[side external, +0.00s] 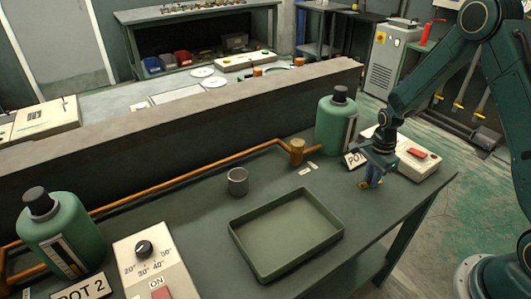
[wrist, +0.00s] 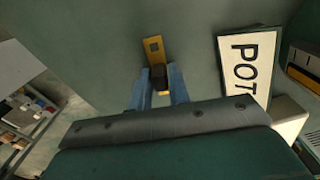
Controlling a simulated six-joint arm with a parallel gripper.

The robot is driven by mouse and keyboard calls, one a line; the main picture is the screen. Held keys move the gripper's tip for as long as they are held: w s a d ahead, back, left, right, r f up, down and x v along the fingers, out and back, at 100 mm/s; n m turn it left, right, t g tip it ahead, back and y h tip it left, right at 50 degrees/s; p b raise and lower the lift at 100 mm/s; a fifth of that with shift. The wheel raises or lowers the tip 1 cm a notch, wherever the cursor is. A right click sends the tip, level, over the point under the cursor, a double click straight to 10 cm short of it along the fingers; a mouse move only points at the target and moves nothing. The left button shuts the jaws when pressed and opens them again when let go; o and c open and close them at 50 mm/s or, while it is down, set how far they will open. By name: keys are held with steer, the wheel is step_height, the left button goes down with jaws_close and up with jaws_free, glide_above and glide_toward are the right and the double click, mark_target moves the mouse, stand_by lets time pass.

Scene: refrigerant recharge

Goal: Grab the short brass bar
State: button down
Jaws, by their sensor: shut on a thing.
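In the side view my gripper (side external: 370,182) points down at the right part of the table, and a little of the brass bar (side external: 364,185) shows at the fingertips. The fingers hide the rest. I cannot tell whether the bar touches the table.
An empty green tray (side external: 287,234) lies left of my gripper, with a grey cup (side external: 237,181) behind it. A green bottle (side external: 336,125), a POT sign (side external: 354,160) and a white box with a red switch (side external: 418,160) stand close by. A copper pipe (side external: 190,178) runs along the back.

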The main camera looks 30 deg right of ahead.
steer(key=shift+r, duration=0.1)
step_height(320, 180, up, 20)
stand_by(0.8)
stand_by(0.5)
